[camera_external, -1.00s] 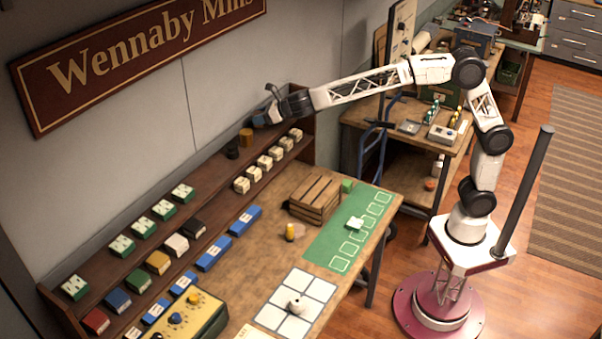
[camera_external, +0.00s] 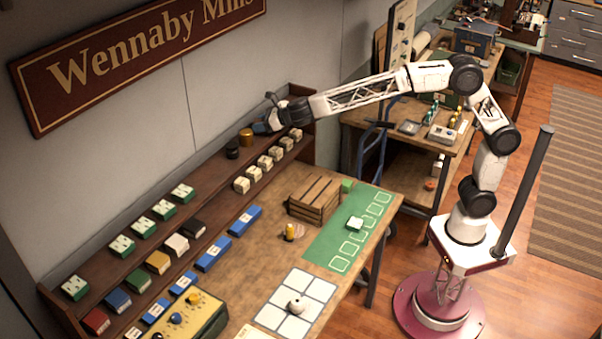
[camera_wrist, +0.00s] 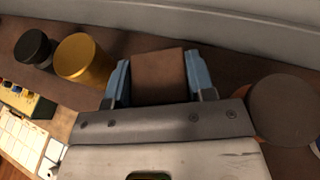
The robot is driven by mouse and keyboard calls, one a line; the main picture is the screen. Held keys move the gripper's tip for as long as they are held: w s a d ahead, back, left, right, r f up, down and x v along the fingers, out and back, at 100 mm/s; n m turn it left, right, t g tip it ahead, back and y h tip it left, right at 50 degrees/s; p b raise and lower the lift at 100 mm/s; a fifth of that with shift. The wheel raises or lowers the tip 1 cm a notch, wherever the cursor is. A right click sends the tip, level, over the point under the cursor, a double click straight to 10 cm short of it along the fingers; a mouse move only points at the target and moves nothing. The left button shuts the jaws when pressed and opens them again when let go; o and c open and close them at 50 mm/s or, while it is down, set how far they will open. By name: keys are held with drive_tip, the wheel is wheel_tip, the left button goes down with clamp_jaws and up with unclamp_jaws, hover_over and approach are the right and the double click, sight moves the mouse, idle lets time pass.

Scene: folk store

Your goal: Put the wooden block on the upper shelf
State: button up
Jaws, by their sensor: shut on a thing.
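The wooden block (camera_wrist: 158,76) is a plain brown piece between the blue fingers of my gripper (camera_wrist: 159,82) in the wrist view. My gripper is shut on it. In the external view my gripper (camera_external: 266,122) is at the far end of the dark wooden upper shelf (camera_external: 211,171), just beyond the gold cylinder. The block cannot be made out there. The wrist view shows the brown shelf surface (camera_wrist: 232,68) around and below the block. Whether the block touches the shelf I cannot tell.
A gold cylinder (camera_wrist: 82,58) and a black cylinder (camera_wrist: 34,48) stand left of the block in the wrist view. A round brown thing (camera_wrist: 285,108) is close on the right. The wall (camera_wrist: 230,20) runs behind. Cream boxes (camera_external: 265,161) line the lower step.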

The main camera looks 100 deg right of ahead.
drive_tip(key=o, duration=0.9)
drive_tip(key=shift+f, duration=0.15)
drive_tip(key=shift+r, duration=0.2)
drive_tip(key=shift+s+a+r, duration=0.25)
drive_tip(key=shift+s+r, duration=0.05)
drive_tip(key=shift+s, duration=0.3)
drive_tip(key=v, duration=1)
drive_tip(key=shift+s+a, duration=0.15)
drive_tip(key=shift+s, duration=0.05)
